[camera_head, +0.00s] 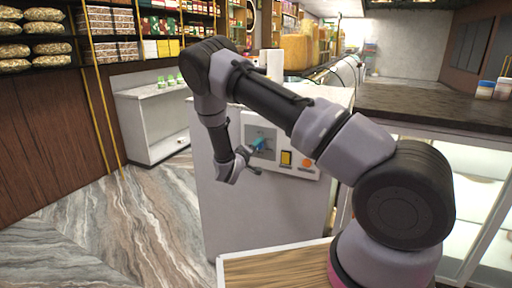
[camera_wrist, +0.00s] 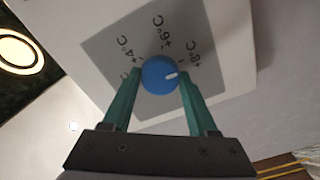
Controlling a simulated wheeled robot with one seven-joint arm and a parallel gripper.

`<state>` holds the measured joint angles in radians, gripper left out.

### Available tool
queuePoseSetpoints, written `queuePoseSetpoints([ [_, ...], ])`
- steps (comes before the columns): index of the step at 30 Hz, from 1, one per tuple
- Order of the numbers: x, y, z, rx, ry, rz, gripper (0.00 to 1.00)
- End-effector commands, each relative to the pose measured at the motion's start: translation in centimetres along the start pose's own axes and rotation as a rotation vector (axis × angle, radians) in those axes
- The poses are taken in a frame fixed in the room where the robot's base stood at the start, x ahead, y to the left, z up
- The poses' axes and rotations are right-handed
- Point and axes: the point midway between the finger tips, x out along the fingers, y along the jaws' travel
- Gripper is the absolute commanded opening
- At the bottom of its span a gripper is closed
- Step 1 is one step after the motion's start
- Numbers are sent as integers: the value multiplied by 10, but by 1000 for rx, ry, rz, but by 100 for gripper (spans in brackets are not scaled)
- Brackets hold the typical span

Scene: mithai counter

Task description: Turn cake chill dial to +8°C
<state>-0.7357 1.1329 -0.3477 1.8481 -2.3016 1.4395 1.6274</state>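The blue cake chill dial (camera_wrist: 158,75) sits on a grey square plate (camera_wrist: 105,38) with the labels +4°C, +6°C and +8°C (camera_wrist: 195,53). My gripper (camera_wrist: 160,82) has one teal finger on each side of the dial, and I see no clear gap between fingertips and dial.
On the same panel, right of the dial, are a yellow switch (camera_head: 286,158) and an orange round button (camera_head: 307,163). A dark counter (camera_head: 430,105) stands at the right. A low white shelf unit (camera_head: 150,120) stands at the left. The marble floor (camera_head: 110,230) is clear there.

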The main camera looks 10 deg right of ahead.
Motion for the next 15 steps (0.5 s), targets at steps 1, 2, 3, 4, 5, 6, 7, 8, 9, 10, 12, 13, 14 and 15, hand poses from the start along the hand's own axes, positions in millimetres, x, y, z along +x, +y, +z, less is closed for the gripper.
queuePoseSetpoints([
  [1,-1,-1,1,-2,-1,-3,74],
  [2,-1,-1,1,-2,-1,-3,86],
  [3,-1,-1,1,-2,-1,-3,89],
  [4,-1,-1,1,-2,-1,-2,89],
  [5,-1,-1,1,-2,-1,-2,89],
  [6,-1,-1,1,-1,-1,-2,89],
  [7,-1,-1,0,-1,-1,-2,89],
  [8,-1,-1,0,-1,-1,-1,89],
  [9,0,-1,0,-1,-1,-1,89],
  [10,0,0,0,-1,-1,-1,89],
  [12,-2,-1,0,-1,0,-1,89],
  [13,-3,-1,0,-1,0,-1,89],
  [14,-5,-1,0,-1,0,-2,89],
  [15,-9,-1,0,-1,1,-2,89],
])
